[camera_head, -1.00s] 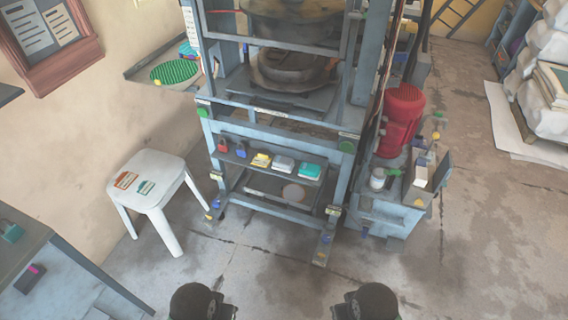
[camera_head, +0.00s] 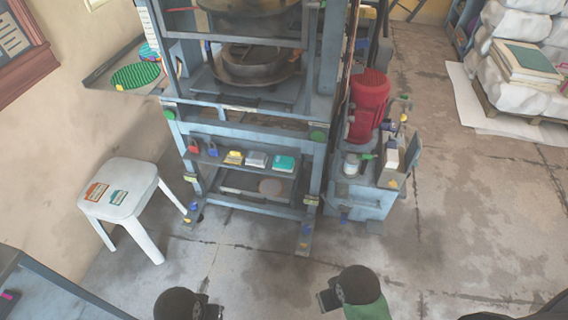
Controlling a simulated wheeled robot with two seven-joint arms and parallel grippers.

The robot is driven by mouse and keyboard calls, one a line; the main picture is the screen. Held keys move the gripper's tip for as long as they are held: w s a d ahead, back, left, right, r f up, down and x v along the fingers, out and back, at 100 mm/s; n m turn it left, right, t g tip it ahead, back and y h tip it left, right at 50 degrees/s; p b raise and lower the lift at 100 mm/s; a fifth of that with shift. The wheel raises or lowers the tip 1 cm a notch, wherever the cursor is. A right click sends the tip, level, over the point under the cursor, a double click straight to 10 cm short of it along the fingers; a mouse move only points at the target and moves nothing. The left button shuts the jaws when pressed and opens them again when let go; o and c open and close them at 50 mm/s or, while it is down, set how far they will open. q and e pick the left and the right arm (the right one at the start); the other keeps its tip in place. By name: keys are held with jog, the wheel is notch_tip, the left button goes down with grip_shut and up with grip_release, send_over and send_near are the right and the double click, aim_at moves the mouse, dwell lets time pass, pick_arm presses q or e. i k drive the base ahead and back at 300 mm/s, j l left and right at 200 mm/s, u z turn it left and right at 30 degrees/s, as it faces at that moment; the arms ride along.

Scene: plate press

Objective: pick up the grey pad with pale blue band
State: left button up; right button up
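The grey pad with a pale blue band (camera_head: 256,159) lies on the narrow front shelf of the blue-grey press frame. It sits between a yellow-topped pad (camera_head: 234,157) on its left and a teal pad (camera_head: 284,163) on its right. It is small in this view, and its band is hard to make out. Dark rounded links of my two arms show at the bottom edge, well short of the shelf. I cannot make out either gripper's fingers in the picture, and nothing of mine touches the pad.
A white stool (camera_head: 121,188) with two small cards stands left of the press. A red motor (camera_head: 369,104) on a blue-grey unit stands right of it. A red and a blue padlock-like item (camera_head: 212,149) sit on the shelf's left end. The floor (camera_head: 262,262) before the press is clear.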

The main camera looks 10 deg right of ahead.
aim_at(257, 159)
jog(key=i+l+u, duration=0.25)
jog(key=l, duration=0.95)
jog(key=i+l+u, duration=0.2)
jog(key=l, duration=1)
jog(key=l+u, duration=0.25)
jog(key=l, duration=1)
jog(key=i, duration=0.3)
